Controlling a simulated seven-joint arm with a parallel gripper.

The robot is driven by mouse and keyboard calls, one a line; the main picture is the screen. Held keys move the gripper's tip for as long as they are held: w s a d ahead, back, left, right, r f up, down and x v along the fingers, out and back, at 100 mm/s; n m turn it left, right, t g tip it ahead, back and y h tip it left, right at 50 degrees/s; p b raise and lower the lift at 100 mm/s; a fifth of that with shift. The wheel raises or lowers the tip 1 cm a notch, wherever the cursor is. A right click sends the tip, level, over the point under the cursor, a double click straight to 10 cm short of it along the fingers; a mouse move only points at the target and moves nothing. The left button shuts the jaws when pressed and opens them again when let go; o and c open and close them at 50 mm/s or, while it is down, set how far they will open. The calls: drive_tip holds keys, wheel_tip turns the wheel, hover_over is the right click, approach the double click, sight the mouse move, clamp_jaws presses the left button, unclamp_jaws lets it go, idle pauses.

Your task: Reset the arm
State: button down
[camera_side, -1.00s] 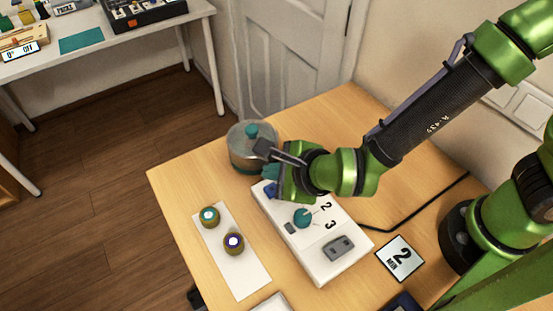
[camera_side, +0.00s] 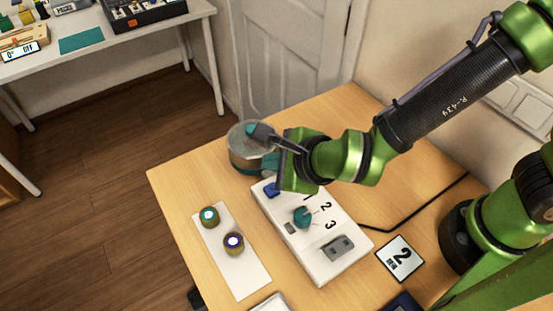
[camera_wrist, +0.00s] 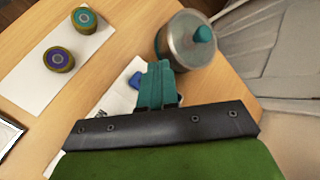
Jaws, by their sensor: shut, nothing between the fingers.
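My gripper (camera_wrist: 157,84) is shut with nothing in it. In the side view it hangs above the far end of the white control box, in front of the metal pot (camera_side: 240,153). The white control box (camera_side: 325,262) has a teal knob (camera_side: 302,216), the numbers 2 and 3, a grey switch (camera_side: 339,247) and a blue button (camera_side: 271,190). In the wrist view the blue button (camera_wrist: 136,80) shows just left of the teal fingertips, and the pot (camera_wrist: 190,42) with its teal lid knob is to their upper right. The gripper touches neither, as far as I can see.
A white strip (camera_side: 238,272) holds two round pieces, one with a teal top (camera_side: 209,216) and one with a purple top (camera_side: 233,242). A card marked 2 (camera_side: 400,258) lies at the right beside a black cable (camera_side: 420,216). A white side table (camera_side: 130,40) stands apart at the back left.

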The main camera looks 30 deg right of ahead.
drive_tip(key=s+a+n+g+y, duration=0.2)
drive_tip(key=s+a+n+y, duration=0.1)
drive_tip(key=n, duration=0.5)
drive_tip(key=s+d+r+n+g+y, duration=0.1)
drive_tip(key=d+r+n+g+y, duration=0.1)
drive_tip(key=d+r+n, duration=0.6)
drive_tip(key=s+d+r+n+t+h, duration=0.1)
drive_tip(key=s+d+r+n+h, duration=0.1)
drive_tip(key=d, duration=0.8)
drive_tip(key=s+d+r+n+t+h, duration=0.1)
drive_tip(key=s+d+r+n+h, duration=0.1)
drive_tip(key=d, duration=0.8)
drive_tip(key=shift+d+r+n+h, duration=0.35)
drive_tip(key=shift+r+h, duration=0.15)
drive_tip(key=shift+r, duration=0.3)
